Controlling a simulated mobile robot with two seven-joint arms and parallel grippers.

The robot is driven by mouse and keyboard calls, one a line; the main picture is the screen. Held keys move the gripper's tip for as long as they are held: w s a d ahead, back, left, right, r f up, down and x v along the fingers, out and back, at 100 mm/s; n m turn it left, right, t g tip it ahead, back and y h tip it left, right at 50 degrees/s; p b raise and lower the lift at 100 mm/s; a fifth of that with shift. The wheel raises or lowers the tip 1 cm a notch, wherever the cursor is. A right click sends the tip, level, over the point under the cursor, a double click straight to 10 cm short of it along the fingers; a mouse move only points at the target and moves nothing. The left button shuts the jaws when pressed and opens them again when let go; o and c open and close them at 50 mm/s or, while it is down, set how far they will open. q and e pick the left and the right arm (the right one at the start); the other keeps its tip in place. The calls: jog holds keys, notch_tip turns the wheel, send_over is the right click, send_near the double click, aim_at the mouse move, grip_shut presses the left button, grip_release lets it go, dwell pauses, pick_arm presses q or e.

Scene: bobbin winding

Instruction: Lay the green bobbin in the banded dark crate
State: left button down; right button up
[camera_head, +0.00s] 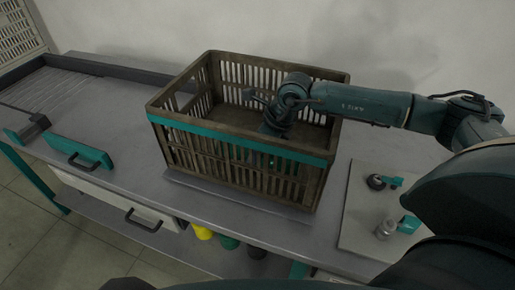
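The banded dark crate (178,140) stands on the workbench, brown and slatted with a teal band around its upper part. My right arm reaches over its right side, and my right gripper (270,129) points down inside, near the front wall. The gripper's fingertips are hidden behind the band and slats, so I cannot see whether they are open or shut. A small patch of bright green (271,161) shows through the front slats below the gripper; it may be the green bobbin, but its outline is hidden. My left gripper is not in view.
A grey plate (355,225) with small metal and teal fittings lies at right. Yellow (201,231), green (228,242) and black objects show below the bench's front edge.

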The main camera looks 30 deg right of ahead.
jog(key=shift+f, duration=0.1)
jog(key=o, duration=1.2)
jog(key=shift+r, duration=0.3)
jog(key=v, duration=1.1)
jog(key=shift+s+d+r, duration=0.1)
jog(key=shift+d+r, duration=0.1)
jog(key=shift+r, duration=0.15)
